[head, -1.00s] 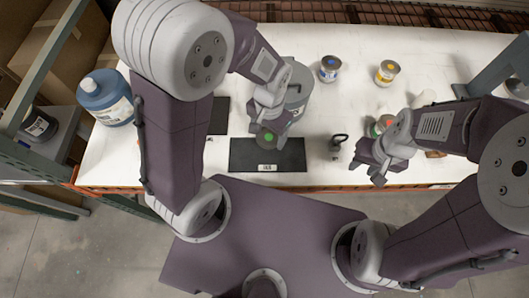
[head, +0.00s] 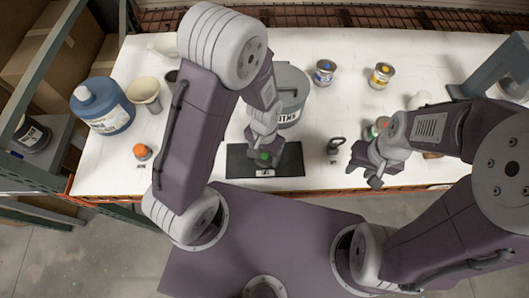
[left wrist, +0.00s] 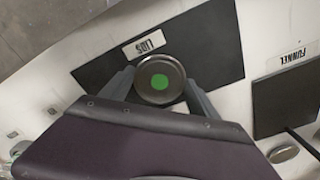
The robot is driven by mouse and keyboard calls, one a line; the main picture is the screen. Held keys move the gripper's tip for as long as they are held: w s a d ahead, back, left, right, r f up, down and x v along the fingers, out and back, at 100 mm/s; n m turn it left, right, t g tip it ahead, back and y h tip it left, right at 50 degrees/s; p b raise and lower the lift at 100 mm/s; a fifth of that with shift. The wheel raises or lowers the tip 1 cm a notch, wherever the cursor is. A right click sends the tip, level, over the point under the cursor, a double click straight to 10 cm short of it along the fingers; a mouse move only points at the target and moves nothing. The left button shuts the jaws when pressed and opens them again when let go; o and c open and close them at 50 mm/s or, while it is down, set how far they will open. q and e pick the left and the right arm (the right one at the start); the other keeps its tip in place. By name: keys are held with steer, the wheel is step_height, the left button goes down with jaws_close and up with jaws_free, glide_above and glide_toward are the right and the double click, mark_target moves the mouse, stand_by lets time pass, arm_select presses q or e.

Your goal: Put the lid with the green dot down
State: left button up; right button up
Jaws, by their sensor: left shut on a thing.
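The lid with the green dot (head: 264,158) is a small dark round lid, dot facing up. My left gripper (left wrist: 158,84) is shut on it, one finger on each side of the rim. The lid is over the black mat labelled LIDS (head: 290,158), near the label at its front edge. The mat also shows in the left wrist view (left wrist: 100,72). I cannot tell whether the lid touches the mat. My right gripper (head: 362,170) is open and empty, at the right near the table's front edge.
A large grey can (head: 291,85) stands just behind the mat. A blue jug (head: 103,108), a beige cup (head: 145,92) and an orange-topped bottle (head: 141,153) are at the left.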

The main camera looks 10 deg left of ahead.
mark_target(265, 156)
arm_select(q)
steer(key=o, duration=1.3)
steer(key=shift+f, duration=0.1)
steer(key=shift+r, duration=0.35)
step_height(265, 156, up, 12)
steer(key=s+a+f+n+t, duration=0.1)
steer(key=s+a+n, duration=0.2)
steer(key=a, duration=0.5)
steer(key=shift+s+a+f+n+p, duration=0.25)
steer(key=shift+n+p, duration=0.15)
steer(key=shift+n, duration=0.4)
